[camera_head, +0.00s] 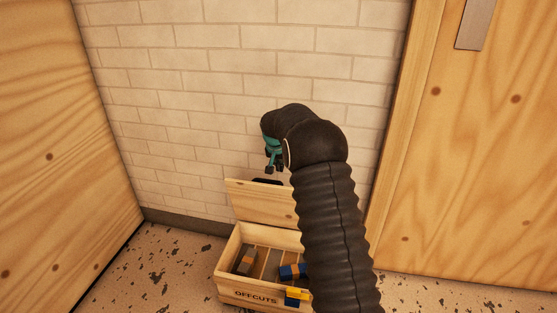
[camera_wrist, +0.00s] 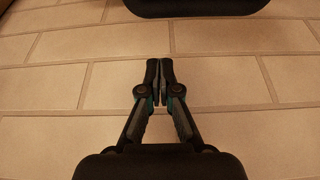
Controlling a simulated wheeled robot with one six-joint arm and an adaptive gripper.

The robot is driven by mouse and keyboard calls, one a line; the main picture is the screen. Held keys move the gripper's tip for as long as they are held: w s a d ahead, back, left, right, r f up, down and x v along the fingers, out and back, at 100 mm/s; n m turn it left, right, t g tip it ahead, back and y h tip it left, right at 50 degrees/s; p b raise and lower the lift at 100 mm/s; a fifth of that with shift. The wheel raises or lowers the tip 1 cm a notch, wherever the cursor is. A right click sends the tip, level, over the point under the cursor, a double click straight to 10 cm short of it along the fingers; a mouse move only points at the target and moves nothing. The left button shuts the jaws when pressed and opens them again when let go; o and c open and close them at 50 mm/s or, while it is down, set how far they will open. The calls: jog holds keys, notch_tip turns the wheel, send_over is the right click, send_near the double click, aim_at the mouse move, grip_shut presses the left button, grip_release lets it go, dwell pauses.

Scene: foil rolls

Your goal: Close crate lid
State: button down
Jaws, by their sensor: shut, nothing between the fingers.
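A wooden crate (camera_head: 234,285) marked OFFCUTS stands on the floor against the wall, with a few blocks inside. Its lid (camera_head: 250,198) is raised, standing up at the back of the crate, with a dark handle (camera_head: 267,182) at its top edge. My arm covers the right part of the crate and lid in the head view. My gripper (camera_head: 274,169) is above the lid's top edge, near the wall. In the wrist view my gripper (camera_wrist: 160,70) is shut and empty, with tiles behind it. The crate cannot be made out in the wrist view.
A pale tiled wall (camera_head: 190,100) is behind the crate. A wooden panel (camera_head: 60,130) stands at the left and a wooden door (camera_head: 480,170) with a metal plate at the right. The speckled floor (camera_head: 160,270) left of the crate is clear.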

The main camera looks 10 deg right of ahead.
jog(key=x, duration=0.2)
jog(key=shift+f, duration=0.35)
jog(key=shift+s+a+r, duration=0.1)
jog(key=shift+s+a, duration=0.35)
jog(key=shift+s, duration=0.4)
jog(key=shift+s+a, duration=0.45)
jog(key=shift+s, duration=0.45)
